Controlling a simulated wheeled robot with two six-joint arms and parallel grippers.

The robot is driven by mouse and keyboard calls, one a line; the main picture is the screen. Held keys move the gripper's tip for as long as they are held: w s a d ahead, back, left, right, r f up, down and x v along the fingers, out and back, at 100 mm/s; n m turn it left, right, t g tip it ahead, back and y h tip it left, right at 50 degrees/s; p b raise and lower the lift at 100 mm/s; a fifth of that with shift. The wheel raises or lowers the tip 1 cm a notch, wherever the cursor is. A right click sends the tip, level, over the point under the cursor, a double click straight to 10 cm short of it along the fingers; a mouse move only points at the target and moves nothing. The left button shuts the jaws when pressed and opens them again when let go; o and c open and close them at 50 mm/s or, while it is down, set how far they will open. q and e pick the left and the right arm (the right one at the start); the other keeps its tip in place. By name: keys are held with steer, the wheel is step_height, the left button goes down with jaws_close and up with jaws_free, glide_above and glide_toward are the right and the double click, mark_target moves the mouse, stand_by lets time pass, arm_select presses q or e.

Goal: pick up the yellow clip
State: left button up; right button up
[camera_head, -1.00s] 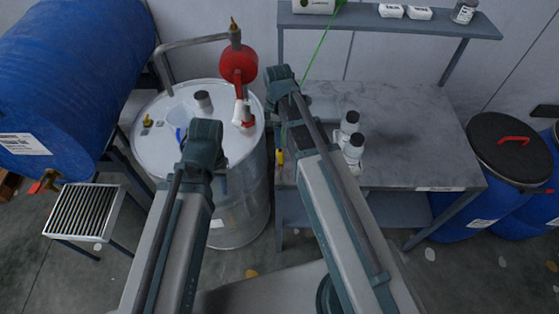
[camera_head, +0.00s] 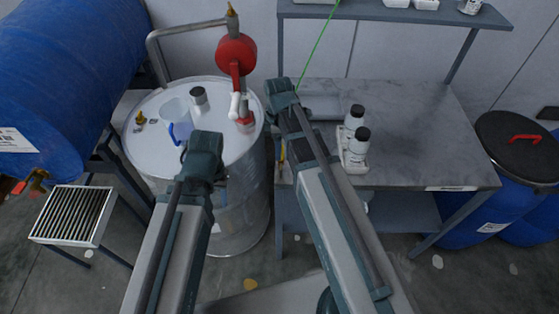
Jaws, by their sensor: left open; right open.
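A small yellow piece, likely the yellow clip (camera_head: 283,153), shows at the left edge of the grey workbench (camera_head: 405,125). It is mostly hidden by my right arm, and I cannot tell how it is attached. My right gripper (camera_head: 281,92) is over the left end of the bench, beyond the yellow piece in the picture. Its wrist hides most of its fingers. My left gripper (camera_head: 207,160) is above the front of the steel drum (camera_head: 165,168), left of the yellow piece. Its fingers are mostly hidden too. Both grippers are open, and I see nothing held.
On the drum stand a red-topped pump (camera_head: 236,55), a clear jug (camera_head: 177,118), a dark-capped can (camera_head: 199,97) and a brass fitting (camera_head: 140,120). Two dark-capped bottles (camera_head: 355,150) stand on the bench. A green cable (camera_head: 319,45) runs down behind my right gripper.

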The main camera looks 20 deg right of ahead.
steer(key=f+b, duration=0.4)
steer(key=f, duration=0.1)
steer(key=shift+d, duration=0.2)
steer(key=shift+r, duration=0.1)
jaws_close()
